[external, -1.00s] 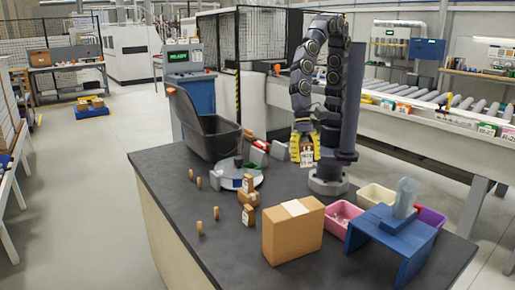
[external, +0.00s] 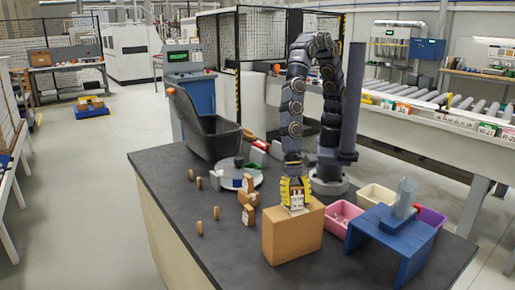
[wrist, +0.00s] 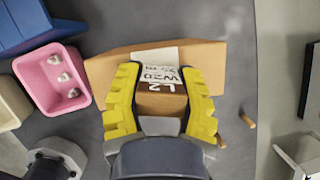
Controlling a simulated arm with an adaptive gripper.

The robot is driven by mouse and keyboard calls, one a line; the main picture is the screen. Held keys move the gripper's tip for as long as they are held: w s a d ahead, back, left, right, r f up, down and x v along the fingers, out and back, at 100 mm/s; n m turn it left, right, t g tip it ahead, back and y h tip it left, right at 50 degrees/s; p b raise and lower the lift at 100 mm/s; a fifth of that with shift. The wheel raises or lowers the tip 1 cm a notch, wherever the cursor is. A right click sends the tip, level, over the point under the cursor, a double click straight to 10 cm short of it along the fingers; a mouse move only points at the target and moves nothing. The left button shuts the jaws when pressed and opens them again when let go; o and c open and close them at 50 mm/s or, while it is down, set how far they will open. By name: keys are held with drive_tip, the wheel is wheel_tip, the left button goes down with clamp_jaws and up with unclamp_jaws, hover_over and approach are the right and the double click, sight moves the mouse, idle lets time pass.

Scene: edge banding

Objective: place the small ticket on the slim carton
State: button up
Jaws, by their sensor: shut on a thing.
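The small ticket (external: 296,200) has a brown band lettered "L2" and a white printed part. In the wrist view the ticket (wrist: 161,88) sits between my two yellow fingers. My gripper (external: 295,193) is shut on it and points down, directly over the top of the slim carton (external: 287,238). The carton is a plain brown box standing upright at the front of the dark table. In the wrist view the carton's top (wrist: 205,55) extends behind and beyond my fingers. I cannot tell whether the ticket touches the carton.
A blue stand (external: 385,235) with a pink bin (external: 343,228) is right of the carton. Small brown blocks (external: 248,215) stand to its left. A round turntable (external: 236,181) and a dark tub (external: 212,135) are farther back.

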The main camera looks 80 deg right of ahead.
drive_tip(key=o, duration=1)
drive_tip(key=shift+f, duration=0.15)
drive_tip(key=shift+c, duration=0.2)
drive_tip(key=v, duration=1.2)
